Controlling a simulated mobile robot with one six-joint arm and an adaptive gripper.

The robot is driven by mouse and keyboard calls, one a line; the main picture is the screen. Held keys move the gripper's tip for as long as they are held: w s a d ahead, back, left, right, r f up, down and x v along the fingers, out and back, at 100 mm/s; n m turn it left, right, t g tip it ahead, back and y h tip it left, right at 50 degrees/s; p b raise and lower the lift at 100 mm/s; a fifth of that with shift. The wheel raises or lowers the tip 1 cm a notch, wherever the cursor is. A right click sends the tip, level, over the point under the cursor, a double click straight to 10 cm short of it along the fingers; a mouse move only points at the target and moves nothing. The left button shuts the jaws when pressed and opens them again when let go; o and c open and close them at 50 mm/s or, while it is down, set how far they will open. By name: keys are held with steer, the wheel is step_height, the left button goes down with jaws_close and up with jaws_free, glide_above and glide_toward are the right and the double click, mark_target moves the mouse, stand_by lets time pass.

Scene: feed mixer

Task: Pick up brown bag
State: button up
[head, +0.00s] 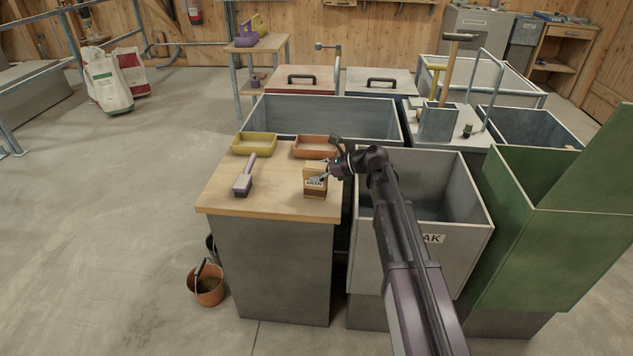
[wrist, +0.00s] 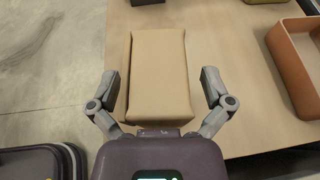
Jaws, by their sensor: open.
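The brown bag (head: 315,182) stands upright on the wooden top of the grey cabinet, near its right side, with a pale label on its front. In the wrist view the tan top of the bag (wrist: 158,75) fills the middle. My gripper (head: 322,176) is at the bag in the head view. In the wrist view my gripper (wrist: 160,90) is open, with one finger on the left of the bag and one on the right. A gap shows between the bag and the right finger; the left finger is very close to the bag's side. Whether it touches is unclear.
A purple scoop (head: 244,178) lies left of the bag on the wooden top (head: 270,199). A yellow tray (head: 254,144) and an orange tray (head: 315,148) stand behind. An open grey bin (head: 470,205) adjoins on the right. A bucket (head: 207,287) stands on the floor at left.

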mark_target(315, 165)
steer(key=c, duration=1.1)
steer(key=shift+c, duration=0.2)
steer(key=shift+r, duration=0.15)
step_height(315, 165, up, 4)
steer(key=p, duration=0.3)
steer(key=shift+f+p, duration=0.25)
steer(key=shift+p, duration=0.15)
steer(key=s+d+r+p, duration=0.1)
steer(key=s+d, duration=0.1)
steer(key=s, duration=1.3)
steer(key=shift+s+d, duration=0.4)
steer(key=shift+r, duration=0.1)
